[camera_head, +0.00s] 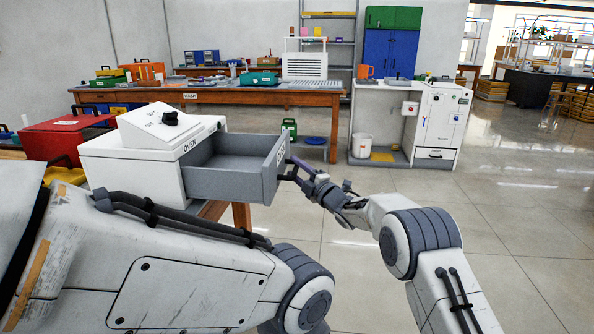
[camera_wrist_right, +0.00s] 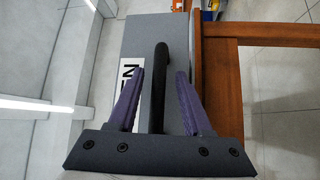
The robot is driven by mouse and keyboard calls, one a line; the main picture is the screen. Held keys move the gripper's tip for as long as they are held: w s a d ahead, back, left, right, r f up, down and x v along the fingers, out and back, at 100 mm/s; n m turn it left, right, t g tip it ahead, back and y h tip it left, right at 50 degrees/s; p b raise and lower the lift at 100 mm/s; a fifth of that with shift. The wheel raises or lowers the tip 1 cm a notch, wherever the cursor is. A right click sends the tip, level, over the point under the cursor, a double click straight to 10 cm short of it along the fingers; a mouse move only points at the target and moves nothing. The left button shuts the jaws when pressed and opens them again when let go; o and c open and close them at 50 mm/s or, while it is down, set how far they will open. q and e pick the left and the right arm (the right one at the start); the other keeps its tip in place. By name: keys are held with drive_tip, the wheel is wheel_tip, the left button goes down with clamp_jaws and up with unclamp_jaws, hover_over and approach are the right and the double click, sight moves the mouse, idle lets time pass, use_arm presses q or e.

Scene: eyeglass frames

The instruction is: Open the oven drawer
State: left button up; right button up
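The white oven (camera_head: 140,165) with a sloped top panel and a dark knob stands on a wooden table at the left. Its grey drawer (camera_head: 228,184) is pulled well out to the right, and the inside that shows looks empty. My right gripper (camera_head: 290,168) is at the drawer's front panel. In the right wrist view the black bar handle (camera_wrist_right: 159,90) on that panel runs between the two purple fingers of my right gripper (camera_wrist_right: 160,75). The fingers are apart, with a gap on each side of the handle. My left arm crosses the lower left, and its gripper is out of view.
A red box (camera_head: 65,138) sits left of the oven. A long wooden workbench (camera_head: 230,97) with tools stands behind, and a white cabinet (camera_head: 437,125) stands farther right. The floor (camera_head: 520,220) right of the drawer is clear apart from my right arm above it.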

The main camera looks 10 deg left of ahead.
drive_tip(key=shift+d, duration=0.1)
drive_tip(key=v, duration=1)
drive_tip(key=shift+s+p, duration=0.15)
drive_tip(key=shift+p, duration=0.2)
drive_tip(key=s+d+f+m+g+h, duration=0.2)
drive_tip(key=s+d+m+g+h, duration=0.3)
drive_tip(key=s, duration=1.1)
drive_tip(key=s+d+f+m+g+h, duration=0.2)
drive_tip(key=s+d+m+g+h, duration=0.35)
drive_tip(key=s, duration=1.05)
drive_tip(key=s+d+f+m+g+h, duration=0.2)
drive_tip(key=s+d+m+h, duration=0.3)
drive_tip(key=s+m, duration=0.75)
wheel_tip(320, 180, up, 28)
drive_tip(key=s+n+y+p, duration=0.1)
drive_tip(key=n+p, duration=0.3)
drive_tip(key=p, duration=2.4)
drive_tip(key=shift+s+d, duration=0.2)
drive_tip(key=shift+s, duration=0.4)
